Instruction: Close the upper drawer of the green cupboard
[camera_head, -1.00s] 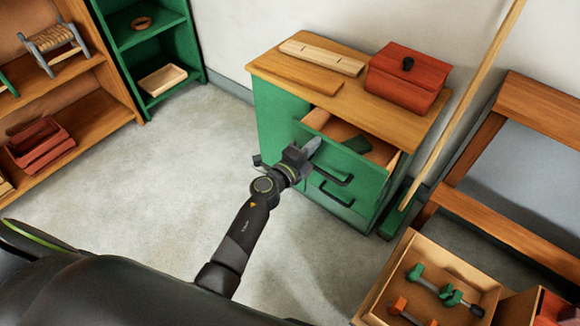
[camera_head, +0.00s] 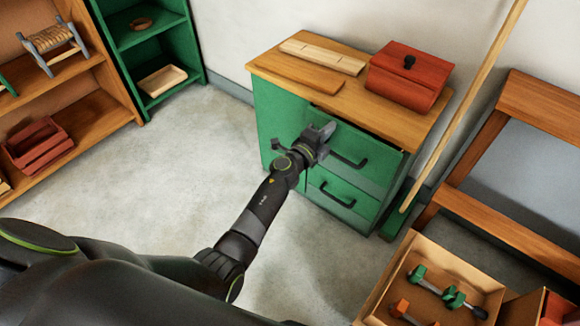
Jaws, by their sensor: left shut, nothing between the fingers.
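The green cupboard (camera_head: 280,124) stands against the back wall with a wooden top. The lower drawer (camera_head: 336,204) sits flush below. My left gripper (camera_head: 325,130) is shut and empty, at the upper left part of the upper drawer's front. I cannot tell whether it touches the front. My right gripper is not in view.
A red box (camera_head: 407,78) with a black knob and wooden boards (camera_head: 321,56) lie on the cupboard top. A broom (camera_head: 455,120) leans at its right. A wooden bench (camera_head: 490,228) and a crate of tools (camera_head: 385,290) are at the right. Floor at left is clear.

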